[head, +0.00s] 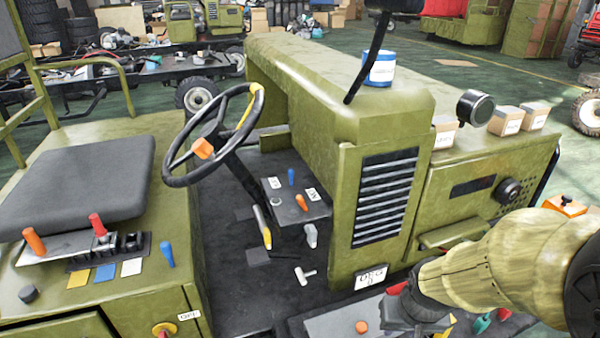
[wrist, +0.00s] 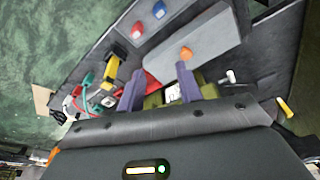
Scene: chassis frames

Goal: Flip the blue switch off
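A blue lever switch (head: 291,176) stands on a small dark panel (head: 298,206) below the steering wheel, between two white labels too small to read. Another blue lever (head: 167,254) stands at the right edge of the seat-side console. My gripper (wrist: 158,70) has two bluish-purple fingers spread apart, with nothing seen held between them. In the head view my arm reaches in from the lower right, its end low beside the vehicle's front, well away from both blue levers. The fingers are not clear there.
Orange (head: 34,241) and red (head: 97,224) levers stand by the seat. The wrist view shows a grey box (wrist: 195,50) with an orange knob, beside red (wrist: 137,30) and blue (wrist: 159,10) buttons.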

